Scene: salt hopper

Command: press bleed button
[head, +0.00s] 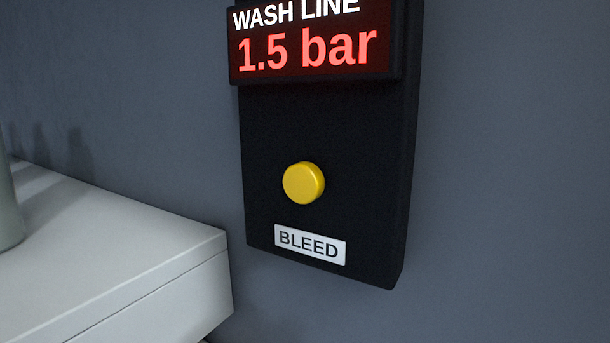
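The yellow round bleed button (304,183) stands out from a black wall panel (330,130) in the head view. A white label (310,245) reading "BLEED" is below the button. A red-lit display (312,42) at the top of the panel reads "WASH LINE 1.5 bar". Nothing touches the button. My gripper is not in the head view, so its state does not show.
A white shelf or counter (110,245) juts out at the lower left, its corner close to the panel's left edge. Part of a grey-green rounded object (8,205) stands on it at the left edge. The grey wall (510,170) right of the panel is clear.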

